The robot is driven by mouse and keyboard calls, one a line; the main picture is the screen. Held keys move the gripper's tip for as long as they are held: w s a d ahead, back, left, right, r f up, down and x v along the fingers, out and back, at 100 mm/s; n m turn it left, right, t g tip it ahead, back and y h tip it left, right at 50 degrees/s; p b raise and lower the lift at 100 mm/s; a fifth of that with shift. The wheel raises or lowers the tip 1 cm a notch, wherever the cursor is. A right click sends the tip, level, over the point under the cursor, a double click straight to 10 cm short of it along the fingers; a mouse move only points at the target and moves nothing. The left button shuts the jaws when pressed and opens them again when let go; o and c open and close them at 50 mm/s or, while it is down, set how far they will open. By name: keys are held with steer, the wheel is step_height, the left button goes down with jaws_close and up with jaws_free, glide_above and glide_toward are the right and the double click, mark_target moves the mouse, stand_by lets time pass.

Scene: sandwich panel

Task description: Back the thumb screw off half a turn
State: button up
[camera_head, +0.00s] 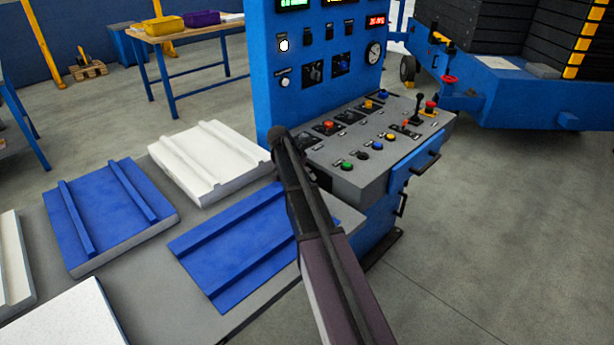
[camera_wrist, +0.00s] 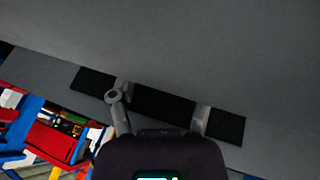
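I cannot make out the thumb screw for certain in either view. In the wrist view my gripper (camera_wrist: 161,108) shows two grey fingers standing well apart, over a black strip on a plain grey surface (camera_wrist: 200,60). Nothing shows between the fingers. A small round grey part (camera_wrist: 113,96) shows beside the left finger; I cannot tell whether it is the thumb screw or whether it touches the finger. In the head view my arm reaches to the near left corner of the blue control panel (camera_head: 325,100), and the gripper is hidden.
The panel's sloped console (camera_head: 365,150) carries several buttons and a black joystick (camera_head: 418,108). White and blue ribbed panels (camera_head: 110,210) lie on a grey table on the left. A blue machine (camera_head: 520,95) stands at the back right. The floor on the right is clear.

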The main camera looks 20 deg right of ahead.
steer(key=shift+s+t, duration=0.15)
steer(key=shift+t, duration=0.15)
stand_by(0.4)
steer(key=s+a+r+t+p, duration=0.1)
steer(key=a+r+p, duration=0.2)
steer(key=r+p, duration=0.4)
steer(key=a+r+t+p, duration=0.1)
steer(key=a+r+p, duration=0.1)
steer(key=r+p, duration=0.45)
steer(key=s+a+r+n+y+p, duration=0.1)
steer(key=s+a+n+y+p, duration=0.1)
steer(key=s+a+n, duration=0.2)
steer(key=s+a+r+n+y+p, duration=0.2)
steer(key=s+a+n+p, duration=0.1)
steer(key=s+a, duration=0.6)
steer(key=s+n, duration=0.1)
steer(key=s, duration=0.3)
steer(key=shift+s+n, duration=0.25)
steer(key=shift+n, duration=0.15)
steer(key=shift+w+f, duration=0.1)
stand_by(0.5)
